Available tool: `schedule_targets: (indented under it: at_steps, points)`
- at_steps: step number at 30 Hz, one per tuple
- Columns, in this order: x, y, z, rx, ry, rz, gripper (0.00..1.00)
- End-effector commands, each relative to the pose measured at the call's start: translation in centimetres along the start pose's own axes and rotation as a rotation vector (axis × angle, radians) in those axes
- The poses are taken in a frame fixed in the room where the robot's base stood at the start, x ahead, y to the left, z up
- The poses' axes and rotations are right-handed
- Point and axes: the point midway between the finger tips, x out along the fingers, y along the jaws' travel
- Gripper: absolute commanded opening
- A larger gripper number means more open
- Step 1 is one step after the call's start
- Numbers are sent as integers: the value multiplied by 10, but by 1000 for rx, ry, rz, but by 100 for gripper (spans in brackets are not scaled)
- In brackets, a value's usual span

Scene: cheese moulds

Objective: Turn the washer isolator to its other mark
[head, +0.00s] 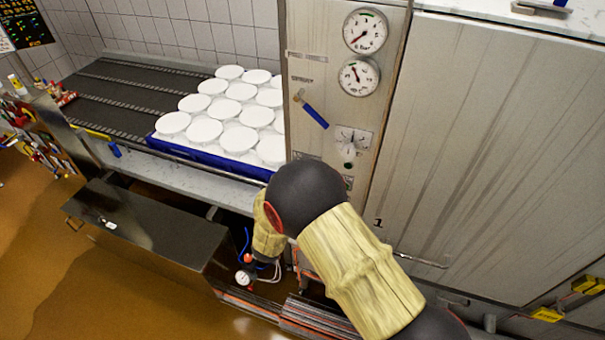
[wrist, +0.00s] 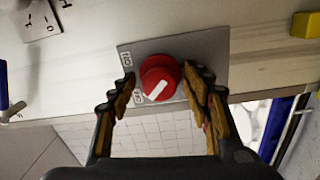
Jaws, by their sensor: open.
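The isolator is a red round knob (wrist: 160,77) with a white pointer stripe, on a grey plate (wrist: 207,47) in the wrist view. The stripe points lower left, toward the lower of two small labels (wrist: 137,97), which seems to read OFF. The upper label (wrist: 126,58) seems to read ON. My gripper (wrist: 163,82) is open, with one finger on each side of the knob; contact is not clear. In the head view my arm hides the gripper, and I cannot make out the red knob.
In the head view, the panel carries two gauges (head: 365,31) (head: 359,76), a blue-handled lever (head: 315,116) and a small dial (head: 348,150). White round moulds (head: 238,138) fill a blue tray (head: 163,145) on the left. A yellow block (wrist: 306,25) sits upper right in the wrist view.

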Motion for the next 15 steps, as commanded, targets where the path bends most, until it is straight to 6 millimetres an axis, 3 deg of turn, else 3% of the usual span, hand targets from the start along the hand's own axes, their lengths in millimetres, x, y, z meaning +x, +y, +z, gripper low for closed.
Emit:
schedule_targets:
  at_steps: [5, 15]
  points:
    - [-24, 0, -2, -2, 4, -1, 49]
    - [-91, 0, -2, -1, 5, 0, 49]
